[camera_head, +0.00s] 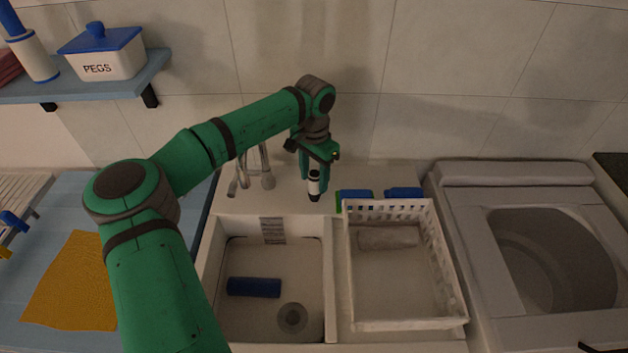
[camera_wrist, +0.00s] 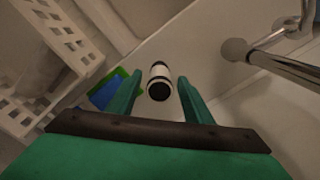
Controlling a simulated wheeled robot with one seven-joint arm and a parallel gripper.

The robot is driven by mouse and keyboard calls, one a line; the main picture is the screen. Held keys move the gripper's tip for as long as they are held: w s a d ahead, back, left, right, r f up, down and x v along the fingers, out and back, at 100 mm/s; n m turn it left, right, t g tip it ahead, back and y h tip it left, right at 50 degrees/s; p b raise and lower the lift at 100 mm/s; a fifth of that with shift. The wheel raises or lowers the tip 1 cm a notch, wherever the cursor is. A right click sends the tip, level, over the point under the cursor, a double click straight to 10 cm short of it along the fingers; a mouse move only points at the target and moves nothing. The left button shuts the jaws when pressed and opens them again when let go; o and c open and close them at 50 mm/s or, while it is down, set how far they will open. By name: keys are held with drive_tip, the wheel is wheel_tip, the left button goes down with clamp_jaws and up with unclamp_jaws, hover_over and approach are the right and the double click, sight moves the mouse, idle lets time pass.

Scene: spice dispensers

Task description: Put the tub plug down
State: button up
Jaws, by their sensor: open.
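A small black cylinder with a white band (camera_head: 314,183), which I take to be the tub plug, is upright at the back ledge of the sink (camera_head: 330,265). In the wrist view the same plug (camera_wrist: 159,82) lies between my two green fingers, with a visible gap on each side. My gripper (camera_head: 319,188) is open around it, pointing down; it also shows in the wrist view (camera_wrist: 159,92). The plug seems to rest on the pale ledge, though its contact is hard to see. The sink's drain (camera_head: 292,318) is uncovered.
A faucet (camera_head: 265,172) stands just left of my gripper. Blue and green sponges (camera_head: 354,194) lie to its right, behind a white basket (camera_head: 440,262). A blue roll (camera_head: 253,287) lies in the sink. A washing machine (camera_head: 465,215) stands at the right.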

wheel_tip(320, 180, up, 11)
drive_tip(key=shift+f, duration=0.1)
idle(0.7)
